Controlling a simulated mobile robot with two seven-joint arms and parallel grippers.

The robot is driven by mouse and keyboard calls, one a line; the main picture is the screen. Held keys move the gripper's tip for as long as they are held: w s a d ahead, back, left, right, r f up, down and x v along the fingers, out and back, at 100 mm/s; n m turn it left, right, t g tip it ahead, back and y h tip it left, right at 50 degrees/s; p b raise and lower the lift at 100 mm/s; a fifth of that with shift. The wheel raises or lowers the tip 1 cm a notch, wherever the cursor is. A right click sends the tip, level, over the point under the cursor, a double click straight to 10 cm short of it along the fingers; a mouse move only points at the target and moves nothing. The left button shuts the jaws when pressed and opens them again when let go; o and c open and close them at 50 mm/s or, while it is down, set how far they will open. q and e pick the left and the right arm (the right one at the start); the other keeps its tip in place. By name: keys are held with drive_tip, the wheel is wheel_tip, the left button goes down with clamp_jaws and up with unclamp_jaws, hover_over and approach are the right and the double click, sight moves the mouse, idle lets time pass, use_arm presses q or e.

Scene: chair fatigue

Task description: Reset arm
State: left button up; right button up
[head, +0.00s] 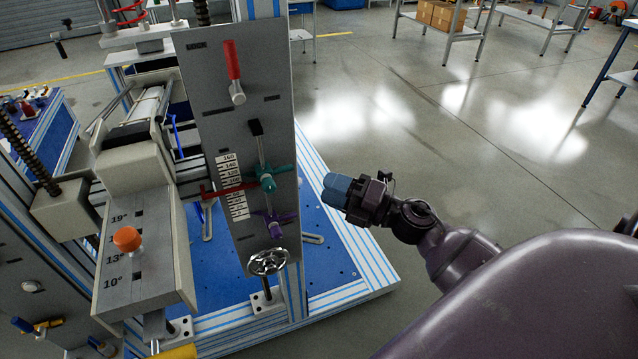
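My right gripper (336,190) comes in from the right on its dark purple arm. Its blue fingertips lie close together, pointing left at the test machine, and nothing shows between them. It hangs right of the machine's grey panel (213,95), apart from it. The panel carries a red-handled lever (232,62), a black-tipped lever (256,129), a teal knob (267,182), a purple knob (276,229) and a scale (232,185) with a red pointer. A metal handwheel (268,262) sits below. My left gripper is out of view.
An orange knob (127,239) sits on a numbered block at left. The machine stands on a blue base (340,262) with a striped frame. Grey floor (450,130) is open behind my gripper. Tables with cardboard boxes (440,15) stand at the back.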

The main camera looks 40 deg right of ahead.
drive_tip(key=shift+d, duration=0.1)
idle(0.5)
wheel_tip(320, 180, down, 9)
drive_tip(key=s+d+m+h, duration=0.25)
drive_tip(key=m+h, duration=0.75)
drive_tip(key=m, duration=0.8)
drive_tip(key=s+a+f+m+g, duration=0.3)
drive_tip(key=s+a+f, duration=0.1)
drive_tip(key=s+f, duration=0.2)
drive_tip(key=s+a+f+m+g, duration=0.2)
drive_tip(key=s+a+f+m, duration=0.1)
drive_tip(key=s+f, duration=0.4)
drive_tip(key=shift+s+a+m+g, duration=0.4)
drive_tip(key=shift+s, duration=0.15)
drive_tip(key=shift+o, duration=0.2)
drive_tip(key=shift+r, duration=0.1)
